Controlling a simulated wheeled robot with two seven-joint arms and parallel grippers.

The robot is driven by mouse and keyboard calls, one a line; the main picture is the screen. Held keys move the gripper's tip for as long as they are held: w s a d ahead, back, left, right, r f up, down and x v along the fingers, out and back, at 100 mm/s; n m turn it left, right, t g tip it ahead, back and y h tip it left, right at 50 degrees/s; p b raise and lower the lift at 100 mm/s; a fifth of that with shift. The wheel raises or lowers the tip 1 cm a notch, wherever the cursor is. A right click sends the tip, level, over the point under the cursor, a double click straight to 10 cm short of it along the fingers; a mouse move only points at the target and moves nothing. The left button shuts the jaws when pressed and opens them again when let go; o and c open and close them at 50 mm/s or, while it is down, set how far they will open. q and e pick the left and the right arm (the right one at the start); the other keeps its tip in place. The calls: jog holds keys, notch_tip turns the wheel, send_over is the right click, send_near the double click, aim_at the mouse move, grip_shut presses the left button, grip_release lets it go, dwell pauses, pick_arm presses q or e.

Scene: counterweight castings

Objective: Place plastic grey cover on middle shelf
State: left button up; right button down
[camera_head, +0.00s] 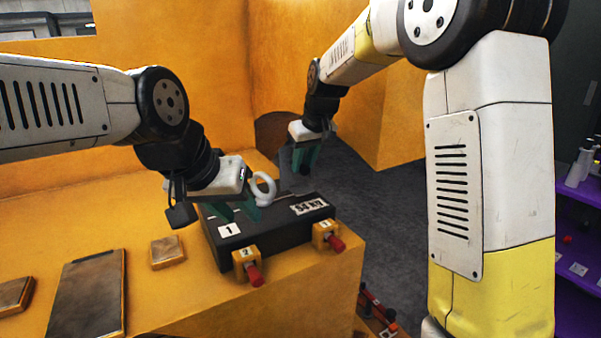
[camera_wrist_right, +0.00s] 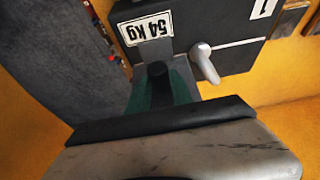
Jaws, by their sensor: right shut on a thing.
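My right gripper (camera_head: 304,160) is beyond the black counterweight casting (camera_head: 265,237), past its far right side. Its green fingers are shut on a grey piece, which seems to be the plastic grey cover (camera_head: 286,162). In the right wrist view the cover (camera_wrist_right: 167,48) shows as a small grey patch beyond the fingers, by the "54 kg" label; most of it is hidden. My left gripper (camera_head: 237,212) is over the casting, its green fingers apart, beside a light grey ring-shaped handle (camera_head: 264,188). A purple shelf unit (camera_head: 578,265) stands at the far right, partly cut off.
The casting lies on an orange block (camera_head: 300,285) with numbered red-tipped clamps (camera_head: 248,265) at its front edge. Flat plates (camera_head: 88,295) lie to the left. Bottles (camera_head: 578,168) stand on the shelf unit. Grey floor (camera_head: 385,215) is open between block and shelves, partly behind my right arm.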

jog(key=shift+w+a+f, duration=0.15)
jog(key=shift+w+a, duration=0.75)
jog(key=shift+w, duration=0.05)
jog(key=shift+f, duration=1.65)
jog(key=shift+f, duration=0.1)
jog(key=c, duration=1.1)
grip_release()
jog(key=shift+c, duration=0.2)
